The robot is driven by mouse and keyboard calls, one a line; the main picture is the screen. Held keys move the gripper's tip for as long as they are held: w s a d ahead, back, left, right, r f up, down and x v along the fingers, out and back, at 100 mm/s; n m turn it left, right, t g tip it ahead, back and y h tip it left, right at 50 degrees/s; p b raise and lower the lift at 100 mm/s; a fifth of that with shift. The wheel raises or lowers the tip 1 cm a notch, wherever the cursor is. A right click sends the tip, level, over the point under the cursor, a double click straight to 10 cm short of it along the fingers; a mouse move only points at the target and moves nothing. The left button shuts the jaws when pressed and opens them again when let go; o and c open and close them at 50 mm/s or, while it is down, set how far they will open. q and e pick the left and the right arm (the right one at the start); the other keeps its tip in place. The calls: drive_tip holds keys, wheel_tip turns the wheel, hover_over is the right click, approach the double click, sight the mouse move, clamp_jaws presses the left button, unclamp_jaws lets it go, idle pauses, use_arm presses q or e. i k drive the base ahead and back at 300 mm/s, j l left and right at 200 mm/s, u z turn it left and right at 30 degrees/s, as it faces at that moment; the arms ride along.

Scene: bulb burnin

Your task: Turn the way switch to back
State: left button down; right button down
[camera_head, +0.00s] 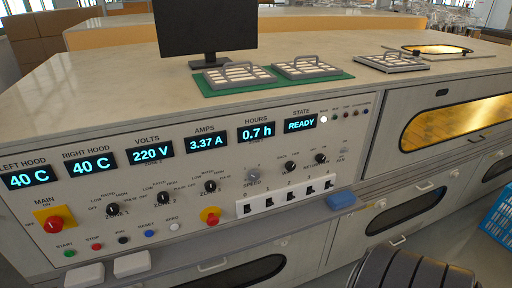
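The control panel (200,180) runs along the front of the bench. Two small black knobs, a left one (290,166) and a right one (320,158), sit to the right of the grey speed knob (253,174). Their small labels are too blurred to read, so I cannot tell for sure which is the way switch or which way it points. Neither of my grippers shows in this view, and nothing covers the knobs.
A row of black rocker switches (288,195) lies below the knobs. A blue block (342,200) sticks out at the lower right. A monitor (207,28) and trays stand on the bench top.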

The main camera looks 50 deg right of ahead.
sight(290, 165)
drive_tip(key=z, duration=1.35)
